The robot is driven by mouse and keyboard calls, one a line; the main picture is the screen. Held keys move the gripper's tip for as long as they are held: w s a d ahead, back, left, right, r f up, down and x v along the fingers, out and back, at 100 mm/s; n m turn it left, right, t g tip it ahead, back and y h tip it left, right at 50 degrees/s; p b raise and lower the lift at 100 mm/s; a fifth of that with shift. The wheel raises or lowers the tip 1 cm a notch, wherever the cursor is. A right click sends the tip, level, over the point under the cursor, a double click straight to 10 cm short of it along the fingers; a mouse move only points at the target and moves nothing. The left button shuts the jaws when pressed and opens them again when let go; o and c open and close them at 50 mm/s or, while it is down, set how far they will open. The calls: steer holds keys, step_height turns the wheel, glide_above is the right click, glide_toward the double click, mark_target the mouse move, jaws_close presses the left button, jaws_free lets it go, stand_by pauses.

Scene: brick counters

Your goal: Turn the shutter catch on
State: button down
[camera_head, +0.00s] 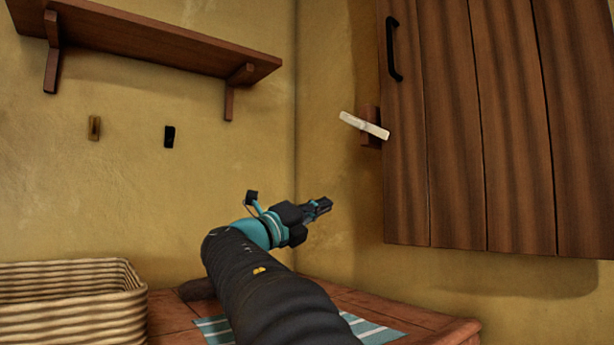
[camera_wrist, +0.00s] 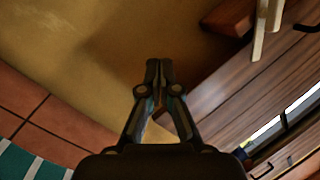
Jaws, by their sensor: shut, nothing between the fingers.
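The shutter catch (camera_head: 364,125) is a pale bar on a small brown wooden block (camera_head: 371,113). It is at the left edge of the brown plank shutter (camera_head: 460,120), tilted down to the right, with its right end at the shutter's edge. The catch also shows at the top right of the wrist view (camera_wrist: 261,28). My gripper (camera_head: 326,204) is below and left of the catch in the head view, apart from it. Its fingers are together and empty in the wrist view (camera_wrist: 159,66).
A black handle (camera_head: 393,48) stands out from the shutter. A wooden shelf (camera_head: 150,40) and two small wall pieces, one tan (camera_head: 94,128) and one black (camera_head: 169,136), are at left. A striped basket (camera_head: 70,300) and a striped cloth (camera_head: 372,329) are below. Open space lies before the catch.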

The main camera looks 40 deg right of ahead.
mark_target(358, 124)
steer(key=s+d+r+m+g, duration=0.2)
steer(key=s+r+m+g, duration=0.2)
steer(key=m, duration=0.8)
steer(key=s+d+r+m+g+h+b, duration=0.1)
steer(key=s+d+r+m+g, duration=0.2)
steer(key=r+m+g, duration=0.4)
steer(key=s+m+g, duration=0.1)
steer(key=m, duration=0.4)
steer(key=shift+s+d+r+m+g, duration=0.15)
steer(key=shift+s+r+m+g, duration=0.05)
steer(key=shift+r+m+g, duration=0.1)
